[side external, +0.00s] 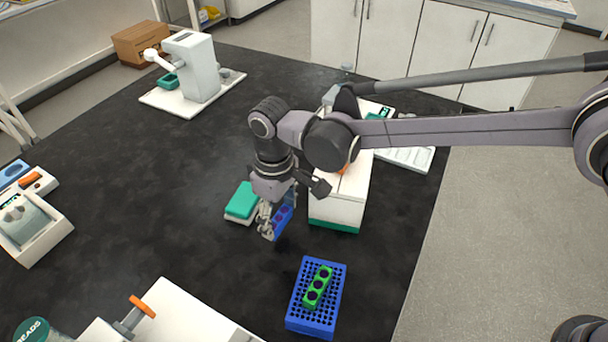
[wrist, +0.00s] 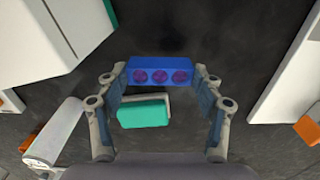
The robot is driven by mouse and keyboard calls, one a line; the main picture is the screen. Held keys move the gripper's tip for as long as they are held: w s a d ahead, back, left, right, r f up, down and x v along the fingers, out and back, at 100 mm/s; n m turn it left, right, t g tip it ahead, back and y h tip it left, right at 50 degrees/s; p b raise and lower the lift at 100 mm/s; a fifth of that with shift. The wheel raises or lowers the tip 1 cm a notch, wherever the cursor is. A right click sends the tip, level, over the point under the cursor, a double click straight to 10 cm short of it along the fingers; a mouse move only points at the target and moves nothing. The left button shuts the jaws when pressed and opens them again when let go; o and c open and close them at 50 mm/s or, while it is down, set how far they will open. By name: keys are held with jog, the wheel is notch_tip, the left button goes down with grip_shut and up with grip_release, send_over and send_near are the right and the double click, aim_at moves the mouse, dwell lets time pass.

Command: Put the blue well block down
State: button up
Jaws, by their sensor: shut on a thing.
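The blue well block (wrist: 160,73) has a row of three dark purple round wells. My gripper (wrist: 160,92) is shut on it in the wrist view, with one finger at each end of the block. In the side external view my gripper (side external: 275,222) points down, and the block (side external: 284,216) shows at its fingertips, partly hidden by the fingers. The block appears to be just above the black bench; I cannot tell whether it touches.
A teal-topped box (side external: 242,200) stands close left of my gripper. A white machine with a green base (side external: 335,212) stands close right. A blue rack (side external: 335,325) with a green well block (side external: 318,287) is in front. Bare bench (side external: 170,190) lies left.

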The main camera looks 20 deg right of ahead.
aim_at(279, 218)
jog(key=shift+f, duration=1.65)
jog(key=shift+f, duration=0.1)
jog(key=o, duration=1.1)
